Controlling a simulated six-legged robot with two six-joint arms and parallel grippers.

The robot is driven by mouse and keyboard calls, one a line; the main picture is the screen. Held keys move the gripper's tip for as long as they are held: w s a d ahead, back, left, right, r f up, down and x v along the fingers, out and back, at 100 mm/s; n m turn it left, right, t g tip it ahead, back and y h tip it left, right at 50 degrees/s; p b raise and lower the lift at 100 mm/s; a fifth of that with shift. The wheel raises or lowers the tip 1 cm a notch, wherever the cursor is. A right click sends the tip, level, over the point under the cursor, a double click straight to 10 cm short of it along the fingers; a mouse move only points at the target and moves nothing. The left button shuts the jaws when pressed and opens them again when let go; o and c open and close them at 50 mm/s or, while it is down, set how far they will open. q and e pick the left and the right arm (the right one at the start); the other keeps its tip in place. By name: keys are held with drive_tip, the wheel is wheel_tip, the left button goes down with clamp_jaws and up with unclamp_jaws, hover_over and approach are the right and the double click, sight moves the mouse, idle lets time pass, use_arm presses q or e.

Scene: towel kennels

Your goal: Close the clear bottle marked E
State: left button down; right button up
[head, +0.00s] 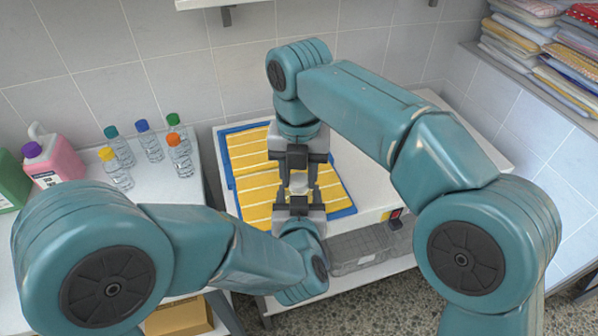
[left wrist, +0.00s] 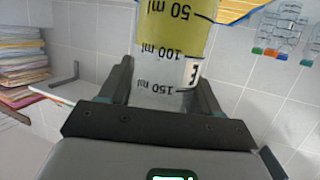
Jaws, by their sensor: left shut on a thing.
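The clear bottle marked E (left wrist: 165,92) fills the upper middle of the left wrist view, upside down there, with 50, 100 and 150 ml marks and yellow up to about the 100 ml line. My left gripper (head: 296,197) is shut on it, a finger on each side. In the head view only a small whitish part of the bottle (head: 298,182) shows between the two grippers. My right gripper (head: 299,176) faces my left one there, its fingers apart on either side of the whitish part. Whether they touch it is unclear. I cannot make out a cap.
Several small bottles with coloured caps (head: 149,142) and a pink jug (head: 55,160) stand on the left table. Folded towels (head: 545,50) are stacked at upper right.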

drive_tip(key=shift+c, duration=0.8)
drive_tip(key=m, duration=0.3)
drive_tip(key=o, duration=1.2)
drive_tip(key=shift+c, duration=0.2)
drive_tip(key=shift+r, duration=2.25)
